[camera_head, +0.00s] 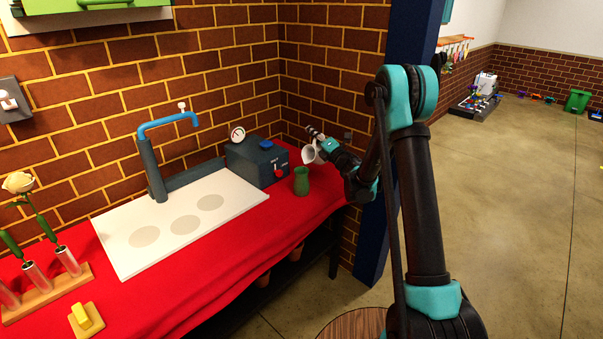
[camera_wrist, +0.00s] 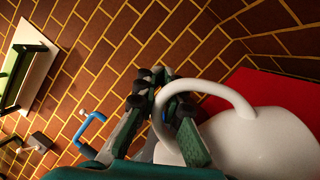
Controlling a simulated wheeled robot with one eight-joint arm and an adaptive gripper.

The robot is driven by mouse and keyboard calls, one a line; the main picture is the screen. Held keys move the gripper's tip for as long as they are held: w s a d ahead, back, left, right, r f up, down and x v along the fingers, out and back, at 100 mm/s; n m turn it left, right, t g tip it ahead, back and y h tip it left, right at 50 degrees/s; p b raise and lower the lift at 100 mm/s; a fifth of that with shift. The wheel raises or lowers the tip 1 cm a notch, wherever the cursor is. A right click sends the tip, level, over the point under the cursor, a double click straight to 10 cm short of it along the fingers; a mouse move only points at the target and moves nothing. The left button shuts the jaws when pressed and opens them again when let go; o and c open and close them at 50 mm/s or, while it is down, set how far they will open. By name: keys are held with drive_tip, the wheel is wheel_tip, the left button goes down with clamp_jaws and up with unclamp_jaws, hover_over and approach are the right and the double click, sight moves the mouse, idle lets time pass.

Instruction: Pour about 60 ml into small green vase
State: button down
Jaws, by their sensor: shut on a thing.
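The small green vase (camera_head: 301,182) stands upright on the red cloth near the right end of the counter in the head view. My gripper (camera_head: 318,143) is shut on a white pitcher (camera_head: 309,154) just above and to the right of the vase. The pitcher looks tilted, its opening towards the left. In the wrist view my gripper (camera_wrist: 165,100) is around the handle of the white pitcher (camera_wrist: 255,145), whose body fills the lower right. The vase is not visible there. I cannot see any water stream or the level in either vessel.
A dark box with a gauge and red knob (camera_head: 258,162) stands just left of the vase. A white board (camera_head: 185,222) and blue tap (camera_head: 165,125) lie further left. A wooden rack (camera_head: 48,293) holds flower tubes. A brick wall (camera_head: 330,65) is close behind.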

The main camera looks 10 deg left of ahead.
drive_tip(key=shift+s+a+r+n+y, duration=0.15)
drive_tip(key=shift+s+a+r+n, duration=0.2)
drive_tip(key=shift+n, duration=0.2)
drive_tip(key=shift+s+a+r+n+y, duration=0.15)
drive_tip(key=shift+s+a+n, duration=0.1)
drive_tip(key=shift+s+n, duration=0.25)
idle(2.0)
drive_tip(key=w+d+f+m, duration=0.1)
drive_tip(key=w+m+h, duration=0.1)
drive_tip(key=m, duration=0.1)
drive_tip(key=shift+w+d+f+m, duration=0.2)
drive_tip(key=shift+d+f+m, duration=0.05)
drive_tip(key=shift+d+f, duration=0.15)
drive_tip(key=shift+w+d+f+m+h, duration=0.45)
drive_tip(key=shift+f+m, duration=0.2)
drive_tip(key=shift+m, duration=0.35)
drive_tip(key=shift+w+d+f+m+h, duration=0.35)
drive_tip(key=shift+w+f+m, duration=0.2)
drive_tip(key=shift+m, duration=0.45)
drive_tip(key=shift+f, duration=0.1)
